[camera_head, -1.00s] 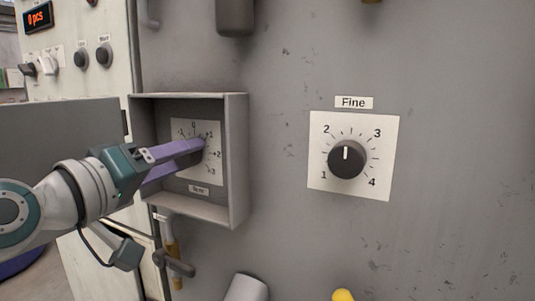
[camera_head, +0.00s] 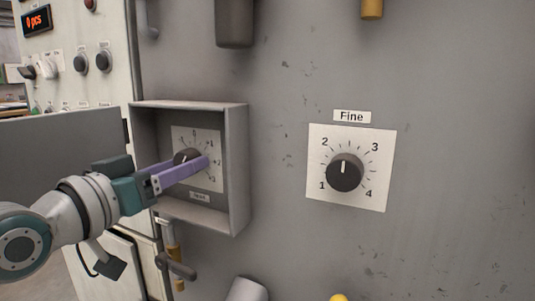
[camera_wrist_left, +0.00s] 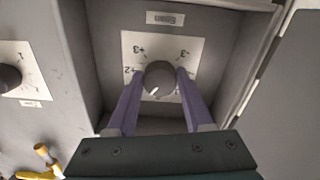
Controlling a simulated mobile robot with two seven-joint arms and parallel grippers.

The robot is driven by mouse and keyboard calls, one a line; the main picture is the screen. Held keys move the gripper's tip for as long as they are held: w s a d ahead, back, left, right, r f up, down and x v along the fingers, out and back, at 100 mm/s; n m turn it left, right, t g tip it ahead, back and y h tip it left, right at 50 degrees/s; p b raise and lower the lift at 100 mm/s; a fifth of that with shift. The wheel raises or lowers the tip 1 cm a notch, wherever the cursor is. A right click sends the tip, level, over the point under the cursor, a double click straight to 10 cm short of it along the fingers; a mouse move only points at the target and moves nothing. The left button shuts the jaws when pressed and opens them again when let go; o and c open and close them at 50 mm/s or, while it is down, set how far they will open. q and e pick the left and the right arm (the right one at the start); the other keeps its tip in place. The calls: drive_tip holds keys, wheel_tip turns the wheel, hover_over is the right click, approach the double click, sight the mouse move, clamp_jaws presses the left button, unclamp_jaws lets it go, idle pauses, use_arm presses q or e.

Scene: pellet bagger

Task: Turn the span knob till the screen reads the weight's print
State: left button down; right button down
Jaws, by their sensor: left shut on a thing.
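The span knob (camera_head: 184,155) is a dark round knob on a white dial plate inside a shallow grey open box (camera_head: 238,160). My left gripper (camera_head: 199,163) reaches into the box with its purple fingers shut on the knob. In the left wrist view the fingers stand on both sides of the knob (camera_wrist_left: 160,76), whose pale mark points to the lower left, between where 0 and +1 lie on the upside-down dial. The small orange screen (camera_head: 37,20) at the upper left reads "0 pcs". No weight with a print is clearly in view. My right gripper is out of view.
A "Fine" knob (camera_head: 345,172) sits on the panel right of the box, its mark nearly upright. A grey door (camera_head: 60,155) stands open left of the box. A handle (camera_head: 175,265) sticks out below the box. The panel between box and Fine dial is clear.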

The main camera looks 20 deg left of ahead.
use_arm(q)
drive_tip(key=m+p, duration=0.1)
drive_tip(key=m, duration=0.1)
drive_tip(key=m+p, duration=0.1)
drive_tip(key=shift+r+m, duration=0.2)
drive_tip(key=shift+m, duration=0.2)
drive_tip(key=shift+f+m+p, duration=0.1)
drive_tip(key=shift+m+p, duration=0.65)
drive_tip(key=shift+m, duration=0.95)
drive_tip(key=shift+c, duration=1.5)
unclamp_jaws()
drive_tip(key=s+p, duration=0.2)
drive_tip(key=s, duration=0.8)
drive_tip(key=shift+a, duration=0.4)
